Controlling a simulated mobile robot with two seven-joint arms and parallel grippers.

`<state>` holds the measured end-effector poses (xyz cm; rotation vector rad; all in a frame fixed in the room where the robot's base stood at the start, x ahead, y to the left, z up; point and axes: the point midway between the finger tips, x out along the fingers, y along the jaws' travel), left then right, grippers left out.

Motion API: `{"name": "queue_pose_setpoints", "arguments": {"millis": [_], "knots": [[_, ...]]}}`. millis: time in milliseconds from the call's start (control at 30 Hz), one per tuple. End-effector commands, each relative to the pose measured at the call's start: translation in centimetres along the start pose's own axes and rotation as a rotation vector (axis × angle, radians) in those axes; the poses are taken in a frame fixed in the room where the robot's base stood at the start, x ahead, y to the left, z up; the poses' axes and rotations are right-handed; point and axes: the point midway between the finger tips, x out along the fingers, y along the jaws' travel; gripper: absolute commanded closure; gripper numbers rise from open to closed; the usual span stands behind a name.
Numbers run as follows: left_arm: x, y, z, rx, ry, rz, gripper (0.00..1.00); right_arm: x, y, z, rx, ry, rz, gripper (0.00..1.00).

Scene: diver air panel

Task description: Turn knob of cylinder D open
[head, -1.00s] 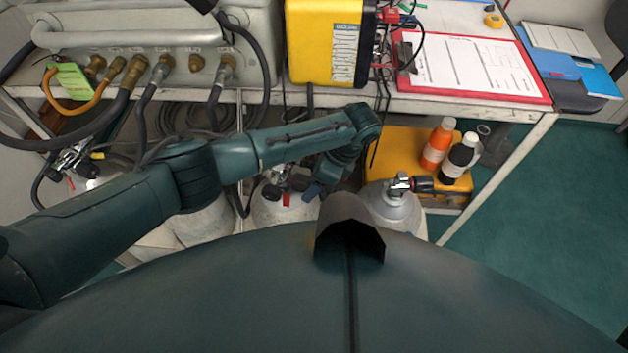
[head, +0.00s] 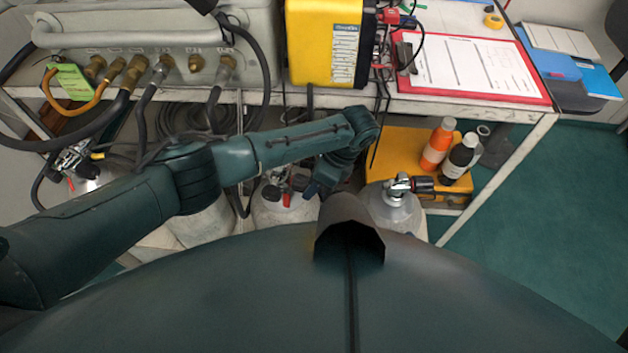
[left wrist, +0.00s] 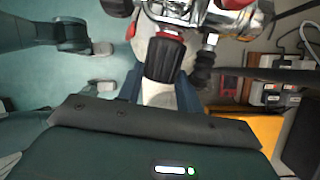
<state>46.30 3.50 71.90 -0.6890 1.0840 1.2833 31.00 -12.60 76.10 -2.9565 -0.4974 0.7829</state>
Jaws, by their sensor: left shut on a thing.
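My left gripper (head: 314,188) is low in front of the bench, at the valve of a white-grey cylinder (head: 285,208) in the middle of the row. In the left wrist view a ribbed black knob (left wrist: 163,60) with a red ring sits between the two blue fingers (left wrist: 160,88), and the gripper is shut on it. The knob joins a shiny metal valve (left wrist: 195,14). In the head view the knob is mostly hidden by the gripper. No letter on the cylinder is readable. My right gripper is in no view.
Another cylinder (head: 392,210) with a black knob (head: 423,185) stands close on the right. The bench (head: 480,108) overhangs. Hoses (head: 215,105) hang left.

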Motion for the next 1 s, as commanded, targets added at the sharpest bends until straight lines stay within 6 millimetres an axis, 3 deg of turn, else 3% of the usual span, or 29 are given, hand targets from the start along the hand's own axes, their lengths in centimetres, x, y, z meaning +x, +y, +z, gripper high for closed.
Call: {"name": "queue_pose_setpoints", "arguments": {"millis": [267, 533, 1000], "knots": [[-0.5, 0.3, 0.1, -0.023, 0.005, -0.062, 0.87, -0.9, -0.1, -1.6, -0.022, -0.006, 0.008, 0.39], [-0.6, 0.7, 0.2, -0.093, 0.013, -0.230, 0.87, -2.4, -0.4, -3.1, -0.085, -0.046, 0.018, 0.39], [0.0, 0.9, -0.1, -0.207, 0.024, -0.507, 0.87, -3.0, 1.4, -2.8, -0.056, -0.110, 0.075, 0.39]]}}
